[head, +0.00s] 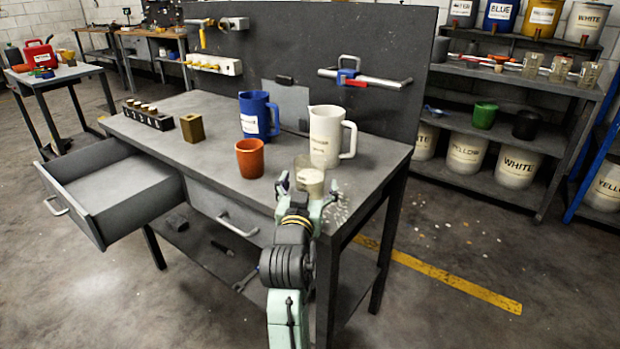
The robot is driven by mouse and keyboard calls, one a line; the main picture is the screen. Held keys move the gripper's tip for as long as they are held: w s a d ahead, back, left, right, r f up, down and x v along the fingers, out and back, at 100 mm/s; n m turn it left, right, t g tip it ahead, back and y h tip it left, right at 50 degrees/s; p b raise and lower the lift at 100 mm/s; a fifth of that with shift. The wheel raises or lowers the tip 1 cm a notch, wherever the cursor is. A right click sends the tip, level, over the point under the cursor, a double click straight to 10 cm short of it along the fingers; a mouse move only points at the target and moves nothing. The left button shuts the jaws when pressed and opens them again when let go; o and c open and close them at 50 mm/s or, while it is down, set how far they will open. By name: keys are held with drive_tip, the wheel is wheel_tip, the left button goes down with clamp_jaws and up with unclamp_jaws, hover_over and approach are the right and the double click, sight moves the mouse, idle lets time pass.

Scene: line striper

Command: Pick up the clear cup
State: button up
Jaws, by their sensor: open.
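A clear cup (309,172) with something pale inside stands near the front right corner of the grey workbench (222,175). My gripper (307,190) is open at the bench's front edge, with one finger on each side of the cup's lower part in the picture. I cannot tell whether the fingers touch the cup or are still short of it. The wrist hides the cup's base. More clear cups (532,64) stand on the shelf at the right.
A white pitcher (325,135) stands close behind the cup. An orange cup (250,158) and a blue pitcher (252,117) are to its left. An open drawer (110,190) juts out at the left. Bare bench top lies left of the orange cup.

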drive_tip(key=shift+w, duration=0.1)
drive_tip(key=c, duration=1.5)
